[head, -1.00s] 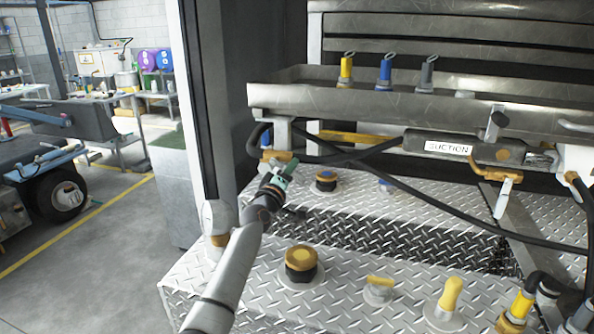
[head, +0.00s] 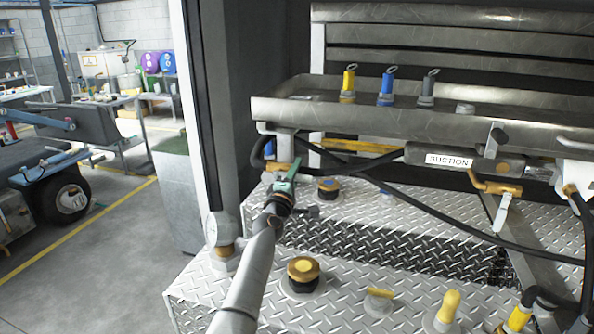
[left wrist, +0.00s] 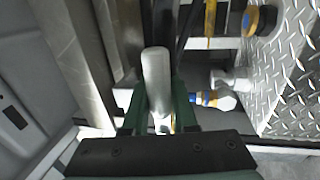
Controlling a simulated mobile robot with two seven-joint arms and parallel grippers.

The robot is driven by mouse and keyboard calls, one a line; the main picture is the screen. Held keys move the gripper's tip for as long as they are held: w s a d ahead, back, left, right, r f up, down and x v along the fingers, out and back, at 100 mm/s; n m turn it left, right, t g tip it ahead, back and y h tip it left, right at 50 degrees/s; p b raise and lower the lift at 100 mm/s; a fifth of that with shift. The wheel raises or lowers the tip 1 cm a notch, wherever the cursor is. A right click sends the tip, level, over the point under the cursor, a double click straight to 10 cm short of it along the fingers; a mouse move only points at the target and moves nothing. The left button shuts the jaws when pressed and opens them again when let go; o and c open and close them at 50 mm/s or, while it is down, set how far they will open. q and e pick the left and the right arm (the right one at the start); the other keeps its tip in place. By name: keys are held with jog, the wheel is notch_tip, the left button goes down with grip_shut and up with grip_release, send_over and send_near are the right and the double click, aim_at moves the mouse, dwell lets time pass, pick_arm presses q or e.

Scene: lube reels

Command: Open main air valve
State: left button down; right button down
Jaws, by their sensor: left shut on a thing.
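My left gripper (head: 291,177) has green fingers and is at the left end of the steel tray, in front of a brass valve fitting (head: 272,166). In the left wrist view the fingers (left wrist: 160,112) are shut on a pale grey lever handle (left wrist: 156,75), which stands up between them. The gripper hides most of this handle in the head view, and I see no label on it. Another brass valve (head: 494,187) with a white handle (head: 502,213) is at the right, below the SUCTION label (head: 449,160). My right gripper is not in view.
A steel tray (head: 335,112) is above the valves. Black hoses (head: 425,203) cross in front of the diamond-plate deck (head: 345,265). Black-and-yellow caps (head: 303,270) and a yellow knob (head: 448,303) stand on the deck.

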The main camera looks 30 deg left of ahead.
pick_arm(q)
jog(key=shift+r, duration=0.1)
jog(key=c, duration=0.7)
grip_release()
jog(key=p+v, duration=0.5)
jog(key=v, duration=0.7)
jog(key=shift+s, duration=0.3)
